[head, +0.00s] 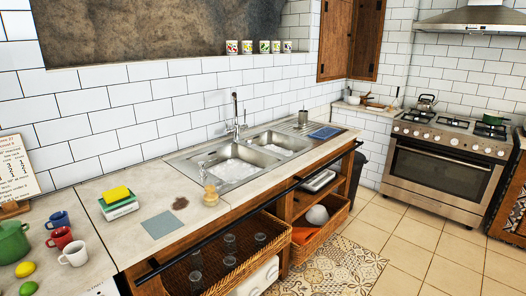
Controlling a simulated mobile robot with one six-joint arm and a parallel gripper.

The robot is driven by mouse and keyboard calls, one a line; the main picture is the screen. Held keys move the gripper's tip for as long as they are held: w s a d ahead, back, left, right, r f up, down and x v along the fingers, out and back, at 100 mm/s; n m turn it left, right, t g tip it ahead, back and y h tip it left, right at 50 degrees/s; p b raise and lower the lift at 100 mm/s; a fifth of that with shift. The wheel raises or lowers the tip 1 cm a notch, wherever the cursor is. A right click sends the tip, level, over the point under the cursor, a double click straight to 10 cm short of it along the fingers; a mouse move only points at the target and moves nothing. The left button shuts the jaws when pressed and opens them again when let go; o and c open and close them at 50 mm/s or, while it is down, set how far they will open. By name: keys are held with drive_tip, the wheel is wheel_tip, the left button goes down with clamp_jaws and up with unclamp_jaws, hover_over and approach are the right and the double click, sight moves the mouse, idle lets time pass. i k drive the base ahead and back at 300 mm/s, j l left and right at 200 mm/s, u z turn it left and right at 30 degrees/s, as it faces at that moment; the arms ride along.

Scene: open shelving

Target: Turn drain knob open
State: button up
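A steel double sink (188,165) is set into the counter along the tiled wall. The left basin (232,170) and the right basin (282,145) both hold white foam or suds. A tall chrome faucet (236,112) stands at the back between the basins. I cannot make out a drain knob at this size. My gripper is not in this view.
A yellowish bottle (211,190) stands on the counter (110,232) in front of the sink, near a brown stain (180,203) and a grey cloth (161,224). Sponges (118,200) and mugs (72,253) stand to the left. A dark rail (240,218) runs along the counter front. Tiled floor (400,235) is clear.

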sight(219, 184)
drive_tip(key=i+j, duration=0.45)
drive_tip(key=i, duration=0.2)
drive_tip(key=i+j+z, duration=0.15)
drive_tip(key=i+j, duration=0.3)
drive_tip(key=i, duration=0.2)
drive_tip(key=i+j, duration=0.5)
drive_tip(key=i, duration=0.15)
drive_tip(key=l+z, duration=0.05)
